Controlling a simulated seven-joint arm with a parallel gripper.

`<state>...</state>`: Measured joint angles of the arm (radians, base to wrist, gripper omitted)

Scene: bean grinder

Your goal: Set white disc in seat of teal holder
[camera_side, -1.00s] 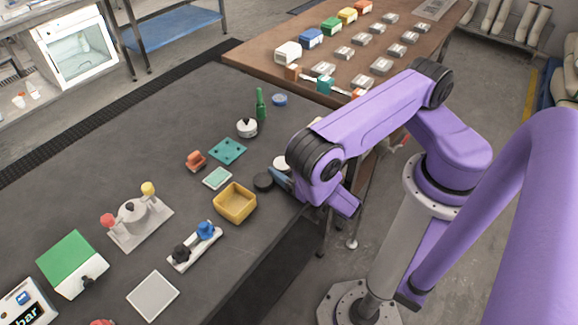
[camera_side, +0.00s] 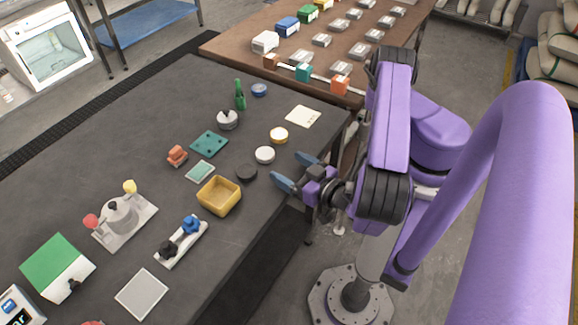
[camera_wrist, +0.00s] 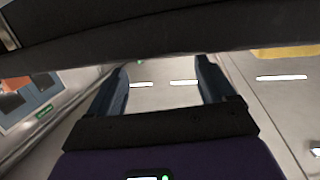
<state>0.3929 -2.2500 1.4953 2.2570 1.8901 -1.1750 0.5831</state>
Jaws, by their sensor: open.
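The white disc (camera_side: 265,155) lies flat on the dark table, between a black disc (camera_side: 246,172) and a yellow-rimmed disc (camera_side: 279,135). Two teal things lie left of it: a flat plate with small dark holes (camera_side: 209,144) and a small teal-framed square with a pale middle (camera_side: 200,171). I cannot tell which is the holder, and no seat is clear at this size. My gripper (camera_side: 296,171) is open and empty by the table's right edge, right of the white disc and apart from it. The wrist view shows both spread fingers (camera_wrist: 164,82) with nothing between them.
A yellow bin (camera_side: 219,196) stands near the table edge, left of my gripper. A green bottle (camera_side: 240,95), a grey-white round pot (camera_side: 228,120) and a red-orange block (camera_side: 177,156) stand farther back. A pale square card (camera_side: 303,116) lies at the far right corner.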

